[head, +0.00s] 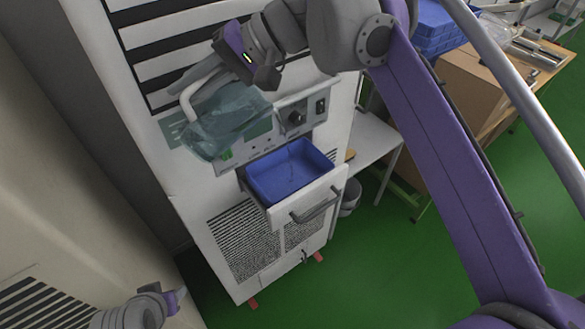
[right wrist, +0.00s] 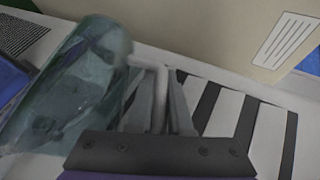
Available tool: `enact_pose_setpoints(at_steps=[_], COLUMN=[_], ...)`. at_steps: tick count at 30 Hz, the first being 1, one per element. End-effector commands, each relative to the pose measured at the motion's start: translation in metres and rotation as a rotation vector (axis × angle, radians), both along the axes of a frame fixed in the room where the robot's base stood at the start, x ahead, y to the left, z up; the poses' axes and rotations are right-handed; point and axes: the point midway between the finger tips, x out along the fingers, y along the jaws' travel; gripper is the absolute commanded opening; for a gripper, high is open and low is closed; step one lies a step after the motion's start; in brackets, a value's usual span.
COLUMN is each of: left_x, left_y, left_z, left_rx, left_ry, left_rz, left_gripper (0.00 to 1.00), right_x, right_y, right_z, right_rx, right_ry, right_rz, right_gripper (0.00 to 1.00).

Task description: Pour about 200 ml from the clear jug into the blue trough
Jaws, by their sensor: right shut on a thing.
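The clear jug (head: 228,124), tinted blue-green, is held tilted in front of the white cabinet's control panel. It fills the left of the right wrist view (right wrist: 70,85). My right gripper (head: 198,82) is shut on the jug's pale handle; its fingers also show in the right wrist view (right wrist: 160,108). The blue trough (head: 288,174) sits in a pulled-out drawer, below and to the right of the jug. No stream is visible between them, and I cannot make out the liquid level. My left gripper (head: 174,300) is low at the left, away from both; its jaws are unclear.
The drawer front (head: 310,198) with its grey handle juts from the white cabinet (head: 190,195). A beige cabinet (head: 60,170) stands close on the left. A side table (head: 375,140) and blue crates (head: 440,28) are at the right. Green floor is free at lower right.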

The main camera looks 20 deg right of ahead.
Motion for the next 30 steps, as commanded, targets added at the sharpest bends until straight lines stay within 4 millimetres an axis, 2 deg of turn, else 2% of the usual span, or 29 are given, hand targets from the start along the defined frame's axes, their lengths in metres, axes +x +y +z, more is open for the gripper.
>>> enact_pose_setpoints(at_steps=[30], left_x=[-0.0003], left_y=[0.0000], left_z=[-0.0006], left_rx=[0.000], left_ry=[0.001], left_rz=[0.000], left_gripper=[0.50], right_x=[-0.0004], right_y=[-0.0002], right_z=[0.0027], right_rx=[0.044], right_ry=[0.012], right_rz=[0.000], right_gripper=[0.00])
